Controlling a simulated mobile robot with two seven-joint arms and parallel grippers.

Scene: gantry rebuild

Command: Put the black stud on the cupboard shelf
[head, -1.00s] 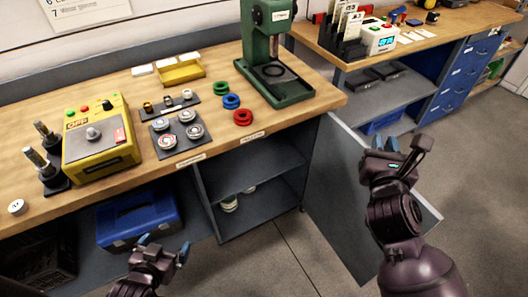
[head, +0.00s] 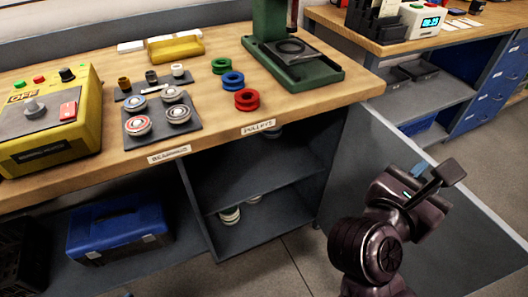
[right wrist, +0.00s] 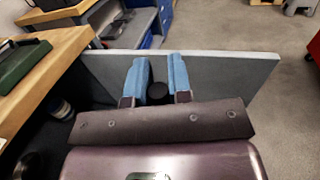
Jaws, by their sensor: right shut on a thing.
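The black stud (right wrist: 157,93) is between the blue fingers of my right gripper (right wrist: 158,82) in the right wrist view. In the head view the right gripper (head: 424,170) is in front of the open cupboard door, to the right of the cupboard opening, with the dark stud (head: 450,173) sticking out past its fingers. The back of the shelf is in shadow. My left gripper is out of view.
The grey cupboard door (head: 365,165) stands open between the opening and the right arm. Pale round parts (head: 230,215) sit on the cupboard floor. The bench edge (head: 215,143) overhangs the opening. A blue case (head: 120,230) lies left of the cupboard.

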